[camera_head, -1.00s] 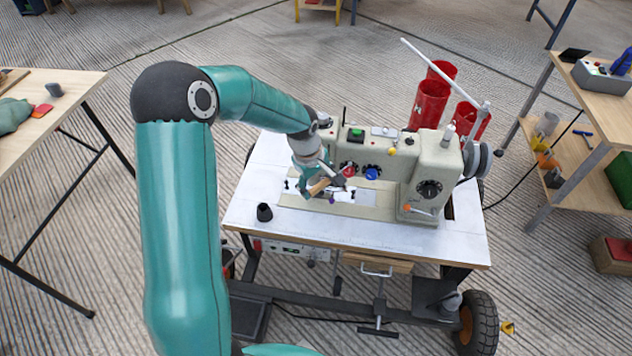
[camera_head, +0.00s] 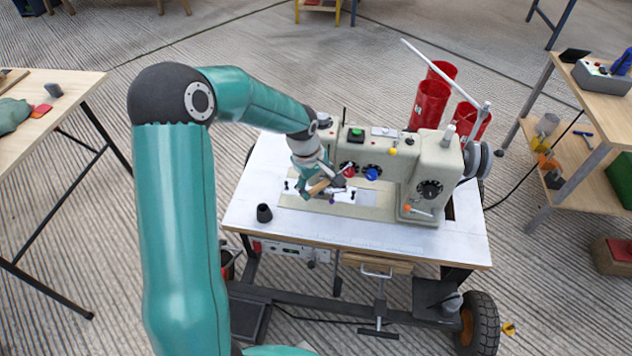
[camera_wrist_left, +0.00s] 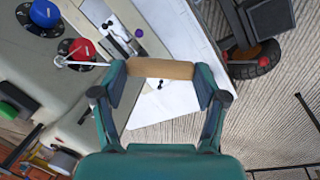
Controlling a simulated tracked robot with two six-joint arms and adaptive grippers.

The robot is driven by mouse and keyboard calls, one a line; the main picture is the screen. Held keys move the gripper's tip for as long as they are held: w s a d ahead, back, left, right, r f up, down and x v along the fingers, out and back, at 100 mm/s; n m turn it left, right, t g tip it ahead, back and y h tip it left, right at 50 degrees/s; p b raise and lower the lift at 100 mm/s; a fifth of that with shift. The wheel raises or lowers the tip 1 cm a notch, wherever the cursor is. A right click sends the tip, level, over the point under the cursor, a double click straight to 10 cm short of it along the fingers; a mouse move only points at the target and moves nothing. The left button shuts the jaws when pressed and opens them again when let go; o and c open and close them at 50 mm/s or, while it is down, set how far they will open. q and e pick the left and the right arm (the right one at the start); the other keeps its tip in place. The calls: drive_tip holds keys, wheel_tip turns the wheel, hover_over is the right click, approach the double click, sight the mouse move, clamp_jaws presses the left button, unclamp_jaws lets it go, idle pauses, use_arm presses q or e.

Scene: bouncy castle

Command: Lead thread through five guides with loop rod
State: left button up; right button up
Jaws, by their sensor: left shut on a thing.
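My left gripper (camera_head: 328,186) is in front of the sewing machine (camera_head: 385,205), over the left part of its bed. In the left wrist view the left gripper (camera_wrist_left: 160,82) is shut on the wooden handle of the loop rod (camera_wrist_left: 160,69), which lies across between its fingertips. The rod's thin pale shaft runs left from the handle, and its end (camera_wrist_left: 62,62) shows in front of the machine face near the red dial. The handle also shows in the head view (camera_head: 318,187). I cannot make out the thread or the separate guides. My right gripper is out of view.
A red dial (camera_wrist_left: 76,50) and a blue dial (camera_wrist_left: 44,13) are close to the rod.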

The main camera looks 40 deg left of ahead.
use_arm(q)
drive_tip(key=s, duration=0.1)
drive_tip(key=s+b, duration=0.1)
drive_tip(key=s, duration=0.1)
drive_tip(key=shift+s+a+f, duration=0.1)
drive_tip(key=shift+a+f, duration=0.15)
drive_tip(key=shift+f, duration=0.05)
drive_tip(key=shift+s+a+b, duration=0.1)
drive_tip(key=shift+s+b, duration=0.3)
drive_tip(key=shift+s, duration=0.4)
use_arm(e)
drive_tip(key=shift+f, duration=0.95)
